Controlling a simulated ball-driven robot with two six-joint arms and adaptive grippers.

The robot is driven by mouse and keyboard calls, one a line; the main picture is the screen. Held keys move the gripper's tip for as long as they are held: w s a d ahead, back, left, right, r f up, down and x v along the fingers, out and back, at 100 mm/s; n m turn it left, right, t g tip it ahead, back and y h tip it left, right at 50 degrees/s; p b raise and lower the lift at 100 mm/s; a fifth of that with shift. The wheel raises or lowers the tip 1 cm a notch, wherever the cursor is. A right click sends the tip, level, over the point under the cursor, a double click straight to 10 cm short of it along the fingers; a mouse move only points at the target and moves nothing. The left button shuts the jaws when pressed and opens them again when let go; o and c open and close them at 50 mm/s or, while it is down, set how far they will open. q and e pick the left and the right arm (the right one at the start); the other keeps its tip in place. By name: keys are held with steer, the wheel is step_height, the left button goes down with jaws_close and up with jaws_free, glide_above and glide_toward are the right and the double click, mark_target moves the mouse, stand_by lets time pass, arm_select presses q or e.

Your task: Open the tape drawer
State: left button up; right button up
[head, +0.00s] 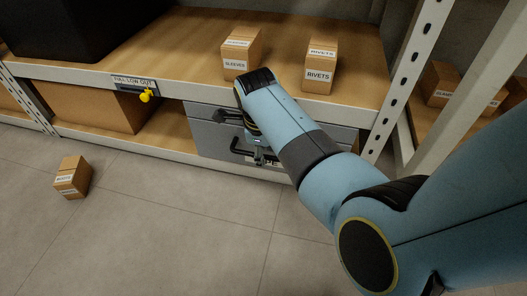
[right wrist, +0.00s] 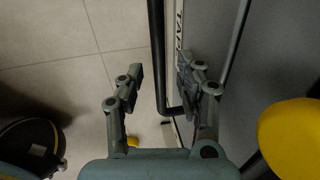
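A grey drawer unit (head: 208,138) sits under the shelf, with an upper black handle (head: 228,117) and a lower one (head: 240,149). Its drawers look shut. A white label, partly hidden by my arm, is below the lower handle. In the right wrist view, the label (right wrist: 179,22) reads "TAP…" beside a black bar handle (right wrist: 157,60) on the grey drawer front (right wrist: 205,35). My right gripper (right wrist: 158,80) is open, one finger on each side of the bar, with gaps visible. In the head view, the gripper (head: 258,153) is at the lower handle. My left gripper is out of view.
Sleeves box (head: 236,65) and rivets box (head: 319,76) stand on the shelf (head: 185,50). A small box (head: 72,178) lies on the floor. A perforated upright (head: 403,75) stands right of the drawers.

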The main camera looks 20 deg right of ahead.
jaws_close()
stand_by(0.6)
